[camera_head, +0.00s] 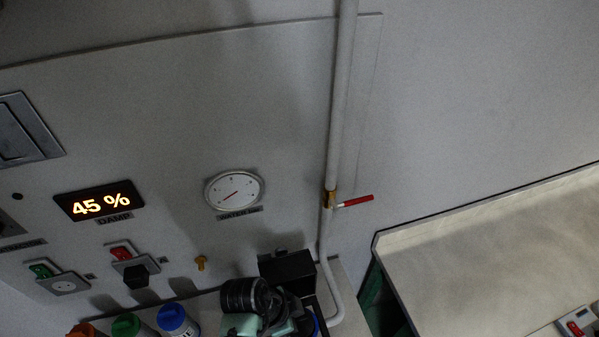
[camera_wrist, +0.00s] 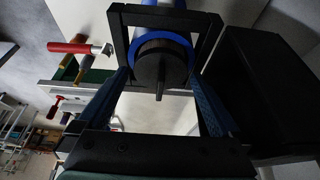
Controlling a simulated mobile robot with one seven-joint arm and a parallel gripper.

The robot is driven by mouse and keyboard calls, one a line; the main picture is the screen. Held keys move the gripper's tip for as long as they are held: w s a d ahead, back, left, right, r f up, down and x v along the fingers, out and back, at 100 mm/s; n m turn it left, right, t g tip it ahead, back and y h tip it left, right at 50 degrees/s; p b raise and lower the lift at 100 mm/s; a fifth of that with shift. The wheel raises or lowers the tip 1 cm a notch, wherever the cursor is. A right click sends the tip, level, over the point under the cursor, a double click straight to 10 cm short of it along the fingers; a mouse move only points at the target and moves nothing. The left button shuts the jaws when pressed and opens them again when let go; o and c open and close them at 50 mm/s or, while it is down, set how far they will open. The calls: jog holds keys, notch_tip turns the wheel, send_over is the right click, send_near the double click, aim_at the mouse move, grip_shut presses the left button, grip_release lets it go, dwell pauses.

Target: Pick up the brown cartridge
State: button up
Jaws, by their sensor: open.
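An orange-brown capped cylinder (camera_head: 81,330) shows at the lower left edge of the head view, mostly cut off; it is the closest match to the brown cartridge. A green-capped one (camera_head: 127,325) and a blue-capped one (camera_head: 173,319) stand in a row to its right. My gripper (camera_wrist: 158,88) is open, its blue fingers spread in the wrist view. A blue-rimmed cylinder with a dark brownish face (camera_wrist: 160,62) shows beyond and between the fingers, inside a black frame; I cannot tell whether they touch. In the head view my wrist hides the fingertips.
The wall panel carries a 45 % display (camera_head: 99,202), a round gauge (camera_head: 234,189) and switches. A pipe with a red-handled valve (camera_head: 354,201) runs down beside my arm. A pale worktop (camera_head: 490,250) lies to the right. A large black box (camera_wrist: 255,90) fills the wrist view's right.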

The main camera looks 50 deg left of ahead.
jog(key=c, duration=1.6)
jog(key=shift+r, duration=0.1)
